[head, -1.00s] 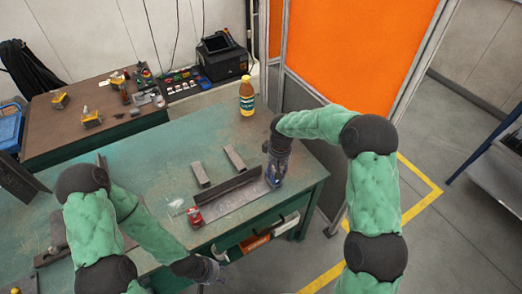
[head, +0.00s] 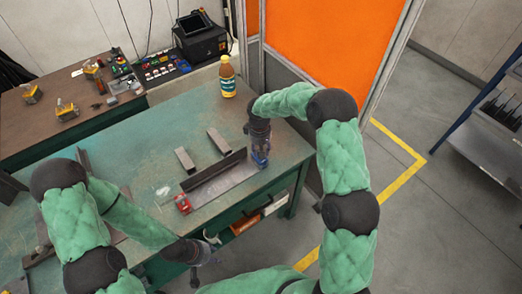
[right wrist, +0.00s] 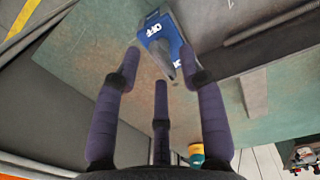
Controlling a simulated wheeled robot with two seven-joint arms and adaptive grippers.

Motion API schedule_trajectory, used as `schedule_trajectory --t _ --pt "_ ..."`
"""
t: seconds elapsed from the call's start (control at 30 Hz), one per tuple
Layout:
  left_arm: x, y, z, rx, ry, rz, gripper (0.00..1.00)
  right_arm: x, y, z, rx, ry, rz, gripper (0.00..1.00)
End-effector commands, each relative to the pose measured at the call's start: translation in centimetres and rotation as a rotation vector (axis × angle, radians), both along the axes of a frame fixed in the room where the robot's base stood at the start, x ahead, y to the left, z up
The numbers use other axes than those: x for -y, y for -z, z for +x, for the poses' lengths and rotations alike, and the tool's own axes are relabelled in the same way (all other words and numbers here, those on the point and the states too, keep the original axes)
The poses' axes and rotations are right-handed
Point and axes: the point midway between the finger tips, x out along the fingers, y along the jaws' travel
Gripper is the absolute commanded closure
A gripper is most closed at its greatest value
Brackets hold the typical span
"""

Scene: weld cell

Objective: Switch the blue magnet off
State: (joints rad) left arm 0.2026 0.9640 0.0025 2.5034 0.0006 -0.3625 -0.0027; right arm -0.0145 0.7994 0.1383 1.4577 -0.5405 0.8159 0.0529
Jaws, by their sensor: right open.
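The blue magnet (head: 260,160) sits at the right end of a long steel angle (head: 222,183) on the green bench. In the right wrist view the magnet (right wrist: 180,33) shows a white OFF label, another white mark partly covered, and a grey lever; I cannot tell its setting. My right gripper (right wrist: 160,62) is open, its dark fingers spread just short of the magnet, with no clear contact. In the head view my right gripper (head: 260,143) is above the magnet and partly hides it. My left gripper (head: 213,245) is at the bench's front edge, away from the magnet; its jaws are unclear.
A red magnet (head: 183,204) sits at the angle's left end. Two steel bars (head: 219,141) lie behind the angle. A bottle (head: 227,77) stands at the bench's back edge. An orange screen (head: 325,45) stands behind the right arm. An open drawer (head: 275,204) sticks out in front.

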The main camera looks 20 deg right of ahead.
Motion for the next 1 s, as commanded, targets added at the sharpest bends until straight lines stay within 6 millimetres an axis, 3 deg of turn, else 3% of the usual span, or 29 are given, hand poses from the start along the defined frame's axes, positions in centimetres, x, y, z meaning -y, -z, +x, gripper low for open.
schedule_trajectory --t 0.37,0.53,1.0 --pt "-0.01 0.05 0.02 0.0 0.0 0.0 0.6 0.04 0.61 0.02 0.001 0.001 0.0 0.59" --pt "-0.01 0.05 0.02 0.0 0.0 0.0 0.6 0.04 0.6 0.02 0.001 0.001 0.0 1.0" --pt "0.0 0.54 0.02 0.0 0.0 0.0 0.6 0.04 0.67 0.01 0.003 0.06 0.001 1.0"
